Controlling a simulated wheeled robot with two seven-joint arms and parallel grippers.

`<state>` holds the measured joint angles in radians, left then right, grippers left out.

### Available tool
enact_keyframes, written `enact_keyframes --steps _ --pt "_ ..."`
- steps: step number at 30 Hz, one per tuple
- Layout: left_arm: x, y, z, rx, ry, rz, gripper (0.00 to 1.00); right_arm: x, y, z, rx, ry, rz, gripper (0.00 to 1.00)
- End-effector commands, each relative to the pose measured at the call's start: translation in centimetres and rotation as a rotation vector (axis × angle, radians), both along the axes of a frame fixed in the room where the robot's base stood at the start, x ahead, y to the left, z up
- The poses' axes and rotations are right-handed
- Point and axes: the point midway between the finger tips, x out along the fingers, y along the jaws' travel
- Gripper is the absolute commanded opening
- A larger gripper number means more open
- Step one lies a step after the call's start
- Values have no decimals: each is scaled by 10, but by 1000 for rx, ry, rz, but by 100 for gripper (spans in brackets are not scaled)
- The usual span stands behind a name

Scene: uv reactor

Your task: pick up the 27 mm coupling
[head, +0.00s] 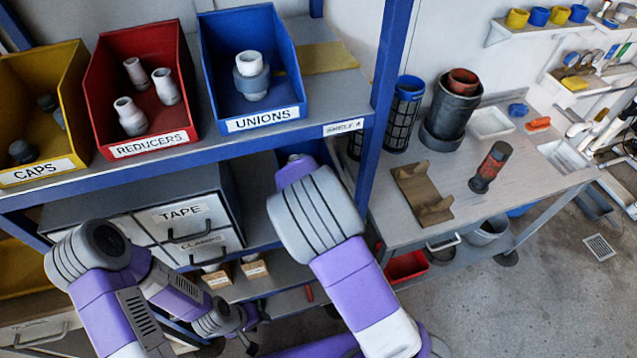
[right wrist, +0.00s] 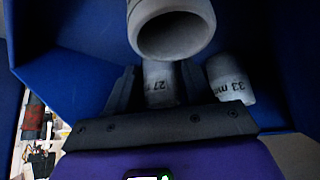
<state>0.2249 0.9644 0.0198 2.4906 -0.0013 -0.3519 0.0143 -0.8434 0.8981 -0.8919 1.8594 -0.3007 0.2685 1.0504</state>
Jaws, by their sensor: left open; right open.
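The 27 mm coupling (right wrist: 160,88) is grey with a dark number, partly cut off, and stands in a blue bin in the right wrist view. My right gripper (right wrist: 157,76) is open, with its dark fingers on either side of this coupling; contact cannot be told. A 33 mm coupling (right wrist: 230,82) stands just to the right. Another grey coupling (right wrist: 172,28) shows its open end close above. In the head view my right arm reaches into a lower-shelf blue bin (head: 290,152), and its gripper is hidden. My left gripper (head: 253,335) is open and empty, low beside the shelf.
Upper-shelf bins hold caps (head: 50,120), reducers (head: 105,80) and unions (head: 225,60). A drawer cabinet (head: 140,220) is below. A blue post (head: 385,80) stands right of my right arm. A workbench (head: 530,170) holds a cradle and cylinders. Blue bin walls (right wrist: 75,60) closely surround the right gripper.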

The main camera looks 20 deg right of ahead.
Motion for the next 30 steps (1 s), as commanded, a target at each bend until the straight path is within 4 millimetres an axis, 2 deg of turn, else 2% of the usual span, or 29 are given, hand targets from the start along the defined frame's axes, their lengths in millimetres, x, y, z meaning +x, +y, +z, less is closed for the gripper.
enact_keyframes --steps 2,9,20,23,28,30 --pt "0 0 0 0 0 0 43 0 0 0 0 0 0 51" --pt "0 0 0 0 0 0 43 0 0 0 0 0 0 15" --pt "0 0 1 0 0 0 43 0 0 4 1 -2 0 14" --pt "0 0 2 0 0 0 43 0 0 12 0 -2 0 14" --pt "0 0 7 0 0 0 43 0 1 37 2 -4 0 14" --pt "0 0 6 0 0 0 43 -10 1 37 -1 1 3 14"
